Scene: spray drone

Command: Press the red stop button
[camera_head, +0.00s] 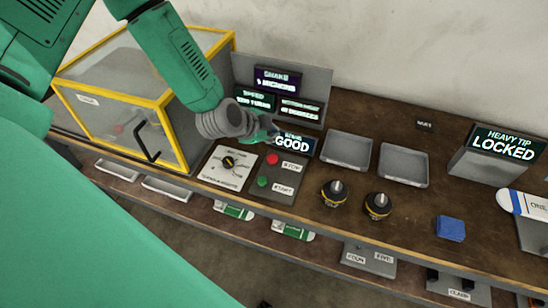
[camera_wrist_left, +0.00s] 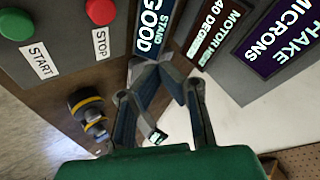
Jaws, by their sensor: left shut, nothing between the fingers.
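The red stop button (camera_head: 272,159) sits on a dark control plate (camera_head: 289,180), above the green start button (camera_head: 263,182). In the left wrist view the red button (camera_wrist_left: 100,11) is at the top left, above its STOP label, with the green button (camera_wrist_left: 17,24) further left. My left gripper (camera_head: 272,137) is just behind the red button in the head view, near the lit GOOD sign (camera_head: 296,144), and apart from the button. Its fingers (camera_wrist_left: 160,70) are shut and empty, with tips in front of the sign in the wrist view. My right gripper is in neither view.
A dial panel (camera_head: 229,166) lies left of the buttons. A yellow-framed case (camera_head: 115,96) stands at the left. Two black knobs (camera_head: 334,193) and two grey trays (camera_head: 347,150) are to the right. Lit display signs (camera_head: 277,79) stand behind.

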